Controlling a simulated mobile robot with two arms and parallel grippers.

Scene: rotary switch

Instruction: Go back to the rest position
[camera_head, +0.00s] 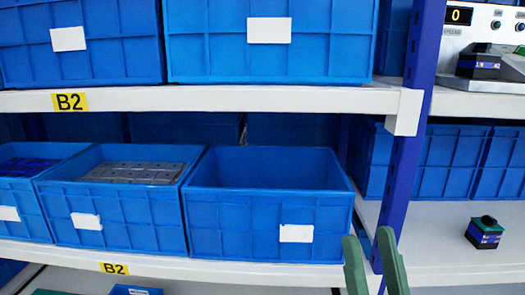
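My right gripper (375,262) shows as two green fingers at the bottom edge, right of centre. The fingers are apart with nothing seen between them, in front of the blue rack post and the lower shelf edge. My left gripper is not in view. A small rotary switch (484,233) with a dark green knob and blue-black body stands on the right lower shelf, apart from the gripper. Another switch (479,61) sits at the control panel (495,28) at the top right.
A blue post (398,185) divides the shelves. Blue bins fill the left shelves; one bin (270,215) looks empty, another (118,200) holds grey parts. More bins (450,165) stand behind the lower switch. The right lower shelf (430,240) has bare room.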

